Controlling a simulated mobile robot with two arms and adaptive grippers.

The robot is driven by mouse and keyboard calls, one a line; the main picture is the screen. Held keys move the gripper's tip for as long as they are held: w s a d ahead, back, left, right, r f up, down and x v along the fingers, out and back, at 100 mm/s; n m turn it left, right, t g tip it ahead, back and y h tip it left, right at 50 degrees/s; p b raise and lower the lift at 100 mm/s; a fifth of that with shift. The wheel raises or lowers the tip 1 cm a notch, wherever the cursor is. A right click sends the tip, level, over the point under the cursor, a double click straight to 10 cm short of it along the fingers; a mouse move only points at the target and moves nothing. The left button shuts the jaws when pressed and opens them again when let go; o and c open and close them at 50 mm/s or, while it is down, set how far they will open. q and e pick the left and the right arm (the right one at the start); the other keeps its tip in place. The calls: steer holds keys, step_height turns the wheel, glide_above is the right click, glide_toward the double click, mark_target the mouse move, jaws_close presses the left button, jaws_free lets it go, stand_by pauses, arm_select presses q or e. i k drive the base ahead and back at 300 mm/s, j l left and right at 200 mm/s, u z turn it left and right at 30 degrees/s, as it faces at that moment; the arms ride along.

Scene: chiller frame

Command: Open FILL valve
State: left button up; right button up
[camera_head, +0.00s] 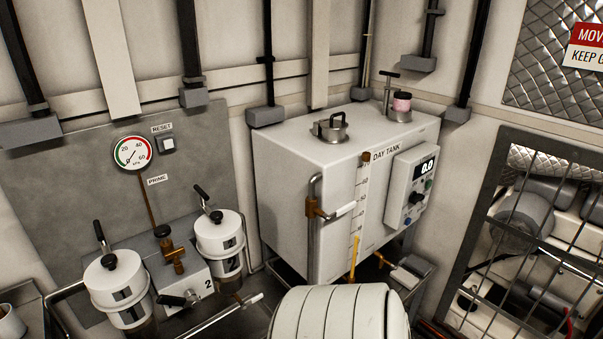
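No FILL label is readable in the head view. A brass valve (315,209) with a pale lever sits on the vertical pipe at the left side of the white day tank (285,190). Its lever (345,209) points right and slightly up, across the pipe. A second brass valve (381,261) with a pale lever (405,277) is low at the tank's front. A sight tube (355,258) with yellow liquid near its bottom runs up beside the tank's scale. The tank's control box (410,186) reads 0.0.
At left stand two white filter canisters, 1 (117,285) and 2 (220,240), with a brass fitting (172,250) between them. A pressure gauge (132,153) and reset button (168,144) are on the panel above. A barred guard (535,240) covers machinery at right.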

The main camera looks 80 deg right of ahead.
mark_target(328, 217)
steer(key=z, duration=2.7)
